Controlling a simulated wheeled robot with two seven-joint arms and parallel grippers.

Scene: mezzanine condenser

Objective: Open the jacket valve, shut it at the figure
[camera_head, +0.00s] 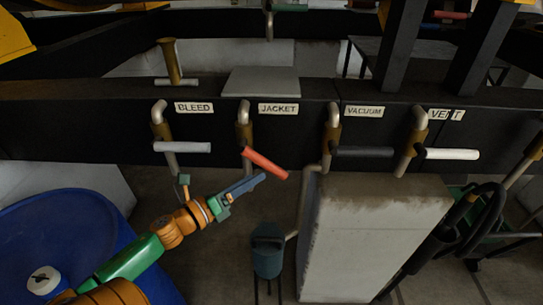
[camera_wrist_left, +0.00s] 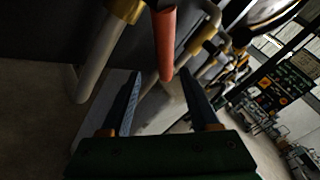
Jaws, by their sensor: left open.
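The jacket valve is a brass and grey pipe valve (camera_head: 244,130) under a JACKET label (camera_head: 278,109) on the dark beam. Its red lever (camera_head: 265,163) slants down to the right, while the neighbouring levers lie level. In the left wrist view the red lever (camera_wrist_left: 165,45) comes down from the top, its end between the tips of the two blue fingers. My left gripper (camera_head: 260,178) is open just below the lever; I cannot tell whether a finger touches it. No readable figure shows. My right gripper is not in view.
Bleed (camera_head: 182,147), vacuum (camera_head: 362,152) and vent (camera_head: 450,154) levers share the beam. A concrete block (camera_head: 370,235) stands below right, a dark green container (camera_head: 267,250) below, a blue drum (camera_head: 60,235) at lower left. Floor between drum and container is clear.

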